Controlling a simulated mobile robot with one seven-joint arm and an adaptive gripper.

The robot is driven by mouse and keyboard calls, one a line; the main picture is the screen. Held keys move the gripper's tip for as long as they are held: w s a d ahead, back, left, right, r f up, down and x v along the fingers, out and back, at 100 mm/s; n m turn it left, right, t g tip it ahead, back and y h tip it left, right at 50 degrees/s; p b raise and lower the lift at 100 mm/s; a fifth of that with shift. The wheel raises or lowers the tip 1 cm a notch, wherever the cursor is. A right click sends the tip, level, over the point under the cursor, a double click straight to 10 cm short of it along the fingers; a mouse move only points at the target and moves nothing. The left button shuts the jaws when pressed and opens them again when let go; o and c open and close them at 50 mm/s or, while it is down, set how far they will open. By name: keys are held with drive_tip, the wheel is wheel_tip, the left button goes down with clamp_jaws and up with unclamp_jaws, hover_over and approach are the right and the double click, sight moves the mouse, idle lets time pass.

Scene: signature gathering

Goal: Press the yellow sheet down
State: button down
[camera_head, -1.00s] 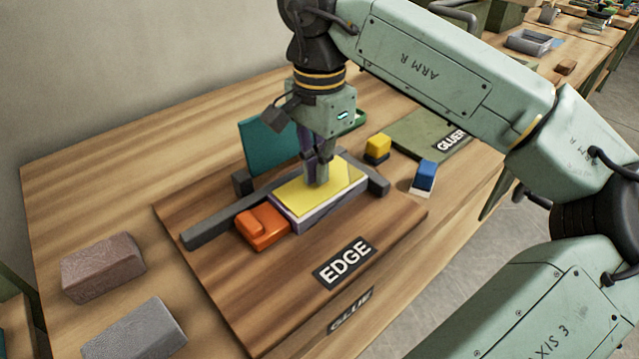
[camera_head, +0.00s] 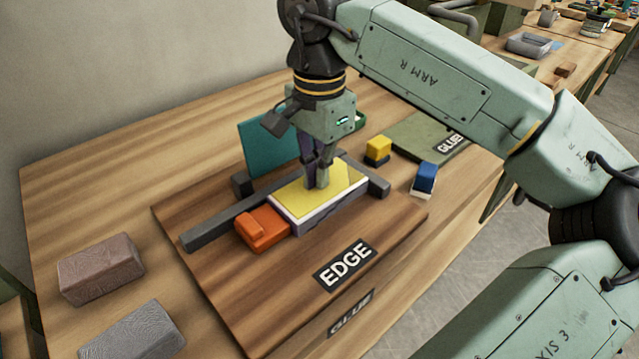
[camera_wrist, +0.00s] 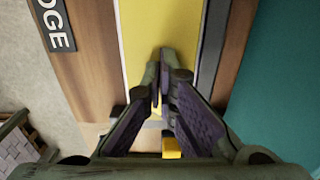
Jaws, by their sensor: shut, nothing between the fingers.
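The yellow sheet (camera_head: 300,197) lies on top of a pale stack (camera_head: 322,214) on the brown board. The stack sits against a dark grey rail, with an orange block (camera_head: 262,228) at its left end. My gripper (camera_head: 322,184) is shut and empty, pointing straight down with its fingertips at the sheet's upper surface near the middle. The fingers hide part of the sheet. In the wrist view the yellow sheet (camera_wrist: 190,25) runs under the closed fingertips (camera_wrist: 159,70). I cannot tell for sure whether the tips touch it.
The grey rail (camera_head: 215,226) runs behind the stack on the board (camera_head: 290,280) labelled EDGE. A teal upright panel (camera_head: 265,145) stands behind it. Yellow (camera_head: 378,148) and blue (camera_head: 425,176) blocks stand to the right. Two rough blocks (camera_head: 101,268) (camera_head: 133,332) lie at the front left.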

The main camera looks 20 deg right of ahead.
wheel_tip(320, 180, up, 8)
drive_tip(key=p, duration=0.5)
drive_tip(key=shift+p, duration=0.4)
idle(0.6)
